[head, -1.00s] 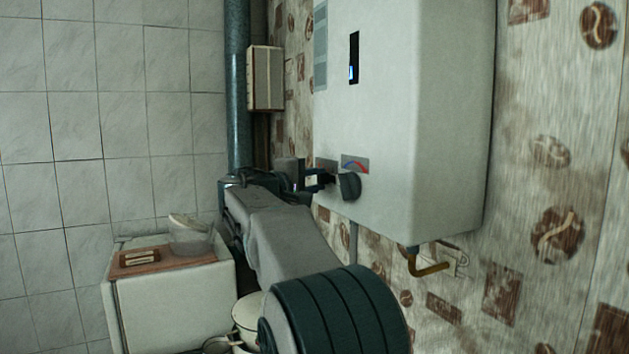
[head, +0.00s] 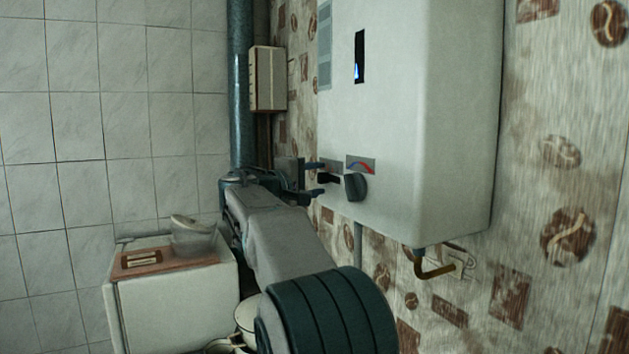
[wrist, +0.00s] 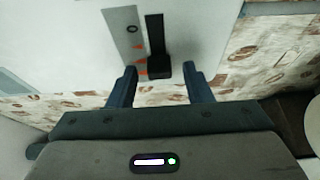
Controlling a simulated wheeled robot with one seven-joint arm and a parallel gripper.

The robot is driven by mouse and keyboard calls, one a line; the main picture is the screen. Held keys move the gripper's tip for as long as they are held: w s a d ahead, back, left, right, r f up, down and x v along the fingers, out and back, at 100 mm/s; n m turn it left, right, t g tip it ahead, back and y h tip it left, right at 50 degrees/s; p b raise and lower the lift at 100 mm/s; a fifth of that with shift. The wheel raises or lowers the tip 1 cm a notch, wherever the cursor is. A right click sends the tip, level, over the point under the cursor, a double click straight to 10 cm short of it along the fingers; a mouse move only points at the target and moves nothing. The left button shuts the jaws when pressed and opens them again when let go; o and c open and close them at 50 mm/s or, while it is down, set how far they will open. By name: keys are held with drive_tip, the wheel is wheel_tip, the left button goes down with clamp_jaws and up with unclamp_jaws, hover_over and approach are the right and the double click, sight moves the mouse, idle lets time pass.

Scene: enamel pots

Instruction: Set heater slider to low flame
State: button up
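The white water heater (head: 430,110) hangs on the wall. Its black slider knob (head: 329,179) is at the lower left of its front. In the wrist view the slider knob (wrist: 158,68) sits at the near end of a dark slot (wrist: 154,32), beside a grey plate (wrist: 127,30) with a circle mark and orange marks. My gripper (head: 315,179) is open at the slider. In the wrist view its fingers (wrist: 160,86) stand apart on either side of the knob, with gaps showing. A small blue flame (head: 357,72) shows in the heater window.
A round dark knob (head: 356,187) with a red and blue scale sits right of the slider. A pipe (head: 241,90) and small box (head: 267,78) are at the left. A white cabinet (head: 180,305) and pot (head: 245,312) stand below. A brass pipe (head: 433,270) projects under the heater.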

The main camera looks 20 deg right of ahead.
drive_tip(key=shift+s+a+f, duration=0.1)
drive_tip(key=shift+s+a, duration=0.05)
drive_tip(key=shift+a, duration=0.3)
drive_tip(key=b+v, duration=0.4)
drive_tip(key=v, duration=0.9)
drive_tip(key=s+d+f+g+y, duration=0.15)
drive_tip(key=s+f+y, duration=0.25)
drive_tip(key=f, duration=0.4)
drive_tip(key=s+d+f+y, duration=0.25)
drive_tip(key=s+f, duration=0.25)
drive_tip(key=f, duration=0.4)
drive_tip(key=s+a+f+m+g+y, duration=0.1)
drive_tip(key=s+a+f+y, duration=0.3)
drive_tip(key=s+f, duration=0.6)
drive_tip(key=s+a+f+m+g+y, duration=0.1)
drive_tip(key=s+a+f+m+y, duration=0.2)
drive_tip(key=s+f, duration=0.7)
drive_tip(key=a+f+y, duration=0.2)
drive_tip(key=y, duration=0.1)
drive_tip(key=shift+m, duration=0.4)
